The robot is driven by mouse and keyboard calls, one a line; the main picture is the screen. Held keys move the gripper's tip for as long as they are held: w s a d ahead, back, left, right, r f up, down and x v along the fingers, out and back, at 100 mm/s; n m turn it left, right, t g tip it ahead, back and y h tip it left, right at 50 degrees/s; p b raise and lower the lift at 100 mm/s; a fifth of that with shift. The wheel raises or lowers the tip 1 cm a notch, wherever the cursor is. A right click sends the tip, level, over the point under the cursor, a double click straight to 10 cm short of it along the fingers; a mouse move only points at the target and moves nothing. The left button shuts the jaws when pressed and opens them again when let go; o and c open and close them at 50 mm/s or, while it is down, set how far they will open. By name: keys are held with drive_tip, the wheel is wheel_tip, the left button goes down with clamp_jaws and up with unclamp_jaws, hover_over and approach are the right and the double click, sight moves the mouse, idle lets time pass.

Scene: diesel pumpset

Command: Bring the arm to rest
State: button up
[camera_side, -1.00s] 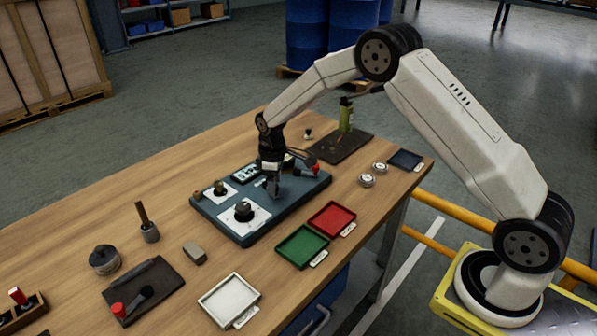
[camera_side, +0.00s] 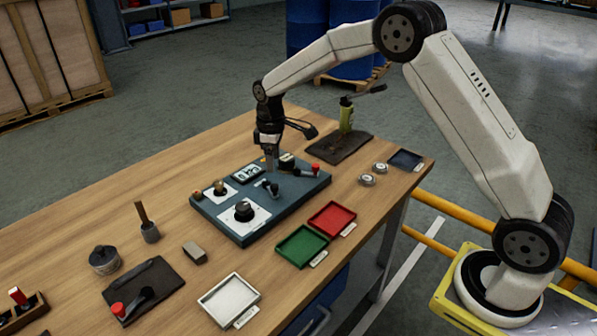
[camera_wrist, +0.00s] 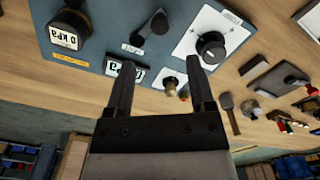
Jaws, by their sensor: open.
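My gripper (camera_side: 270,160) is above the blue-grey control panel (camera_side: 213,212) on the wooden bench, near the panel's far side. In the wrist view my gripper (camera_wrist: 160,82) shows two dark fingers spread apart with nothing between them. The panel (camera_wrist: 88,20) fills the upper left there. A red-tipped handle (camera_side: 315,169) sits at the panel's right end.
Red (camera_side: 331,217), green (camera_side: 301,246) and white (camera_side: 229,299) trays lie along the bench's near side. A green bottle (camera_side: 345,115) stands on a dark mat at the back right. Dark pots and another mat (camera_side: 160,280) lie to the left.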

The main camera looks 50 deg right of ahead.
drive_tip(key=s+a+m+t, duration=0.1)
drive_tip(key=s+m, duration=0.2)
drive_tip(key=s, duration=0.9)
drive_tip(key=s+a+r+m+t, duration=0.1)
drive_tip(key=s+m, duration=0.2)
drive_tip(key=s, duration=1)
drive_tip(key=shift+s+a+t, duration=0.25)
drive_tip(key=shift+a+t, duration=0.05)
drive_tip(key=shift+a, duration=0.05)
idle(0.5)
